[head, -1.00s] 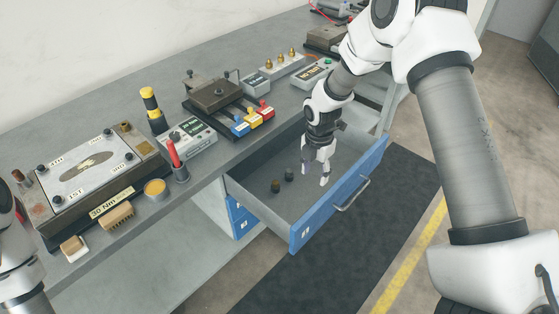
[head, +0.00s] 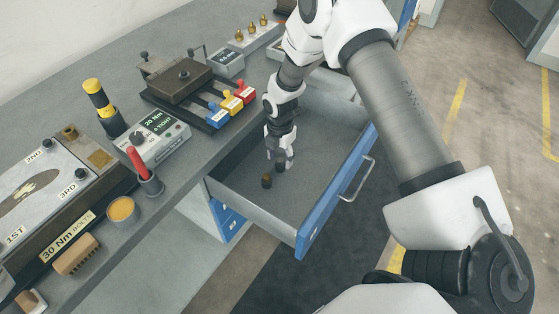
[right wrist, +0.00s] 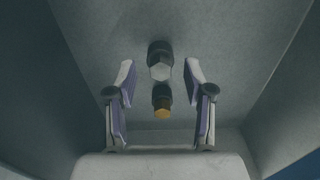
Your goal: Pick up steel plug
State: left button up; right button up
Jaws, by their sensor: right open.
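The steel plug (right wrist: 160,65) shows in the right wrist view as a dark cylinder with a silver hex end. It stands in the open drawer, between the two fingertips of my right gripper (right wrist: 160,78), with a gap on each side. A second plug with a brass-coloured hex end (right wrist: 162,103) is beside it, lower in that view. In the head view my right gripper (head: 280,163) points down into the drawer and largely hides the steel plug. The brass-ended plug (head: 267,181) shows just left of it. My right gripper is open and empty. My left gripper is out of view.
The drawer (head: 318,205) has raised walls and a blue front with a handle (head: 357,180). The bench above holds a torque tester (head: 160,135), a fixture with coloured levers (head: 185,85), a cup with a red-handled tool (head: 140,165) and a brush (head: 76,255). The drawer's right part is clear.

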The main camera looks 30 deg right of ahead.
jog(key=shift+f, duration=0.55)
jog(key=shift+r, duration=0.1)
jog(key=c, duration=0.4)
grip_shut()
notch_tip(320, 180, up, 4)
jog(key=shift+f+b, duration=0.25)
jog(key=shift+b, duration=0.1)
jog(key=s+a, duration=0.3)
jog(key=s+a+r, duration=0.1)
jog(key=s+a, duration=0.5)
jog(key=shift+s+a+r+b, duration=0.1)
jog(key=shift+s+r+b, duration=0.05)
jog(key=shift+s+b, duration=0.15)
jog(key=shift+s+a+f+b, duration=0.2)
jog(key=shift+s+a+b, duration=0.25)
jog(key=shift+b, duration=0.2)
jog(key=shift+s+a+r+b, duration=0.2)
jog(key=shift+s+a+b, duration=0.2)
jog(key=shift+s+a, duration=0.05)
jog(key=shift+s+a+r, duration=0.1)
